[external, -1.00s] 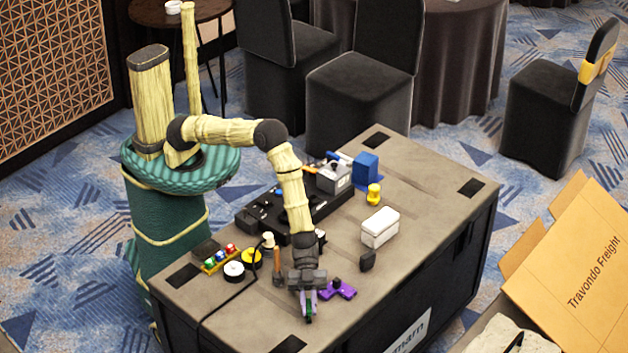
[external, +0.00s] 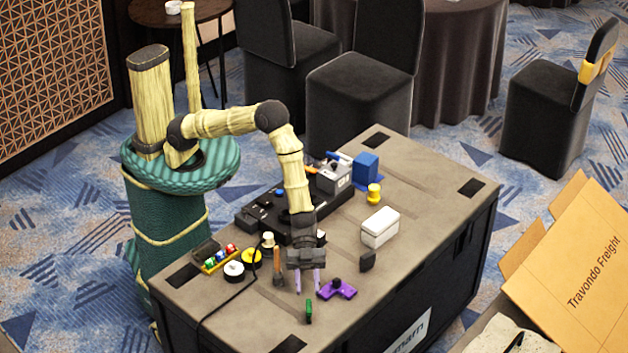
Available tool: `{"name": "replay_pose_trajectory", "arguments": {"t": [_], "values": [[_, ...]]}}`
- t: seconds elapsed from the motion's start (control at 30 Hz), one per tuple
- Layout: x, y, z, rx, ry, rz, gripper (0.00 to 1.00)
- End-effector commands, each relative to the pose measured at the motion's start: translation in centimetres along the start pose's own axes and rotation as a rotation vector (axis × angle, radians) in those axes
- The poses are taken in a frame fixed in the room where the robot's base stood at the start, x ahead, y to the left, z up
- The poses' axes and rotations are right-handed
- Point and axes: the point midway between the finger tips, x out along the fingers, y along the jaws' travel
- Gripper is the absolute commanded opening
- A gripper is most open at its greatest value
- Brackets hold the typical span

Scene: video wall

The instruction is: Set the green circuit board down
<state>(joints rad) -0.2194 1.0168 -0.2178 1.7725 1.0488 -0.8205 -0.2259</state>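The green circuit board (external: 309,311) is a small, narrow piece near the front of the grey case top (external: 255,325). It appears to stand on edge on the surface. My gripper (external: 308,283) is above and behind it, pointing down, with its two purple fingers apart and nothing between them. A gap shows between the fingertips and the board.
A purple part with a dark knob (external: 338,289) lies close to the right of my gripper. A hammer-like tool (external: 278,268) is to its left. A black block (external: 367,261) and a white box (external: 380,227) are further right. A dark cable (external: 232,297) crosses the left side.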

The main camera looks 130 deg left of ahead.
Motion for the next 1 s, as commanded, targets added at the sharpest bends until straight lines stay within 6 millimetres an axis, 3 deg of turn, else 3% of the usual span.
{"name": "replay_pose_trajectory", "arguments": {"t": [0.13,0.33,1.0], "values": [[-3.0,-0.1,0.0,-0.001,0.000,-0.002,0.36],[-5.3,0.0,0.0,0.000,0.000,-0.001,0.36],[-5.5,0.0,0.0,0.000,0.000,0.000,0.36]]}}
